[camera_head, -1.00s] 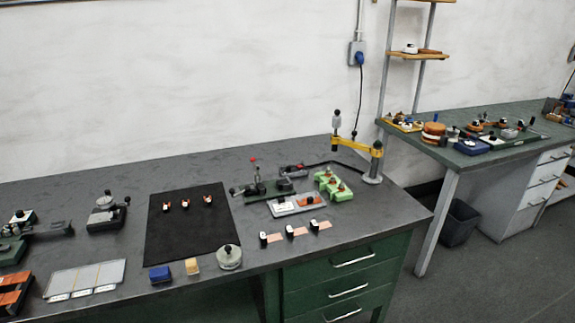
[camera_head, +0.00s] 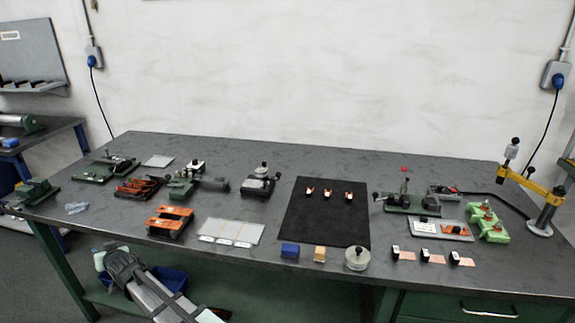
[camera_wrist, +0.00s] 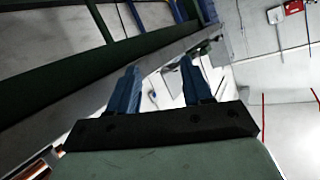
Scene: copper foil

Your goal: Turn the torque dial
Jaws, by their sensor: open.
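I cannot tell for sure which part is the torque dial. A round pale disc with a dark knob (camera_head: 357,258) stands at the bench's front edge. A small dark device with a round top and side lever (camera_head: 261,180) stands farther back, left of the black mat. My gripper (camera_wrist: 159,70) shows in the wrist view as two blue fingers held apart, with nothing between them. In the head view my arm is at the lower left, in front of the bench edge and away from both parts.
A yellow jointed arm (camera_head: 525,184) stands at right. The back strip is mostly clear.

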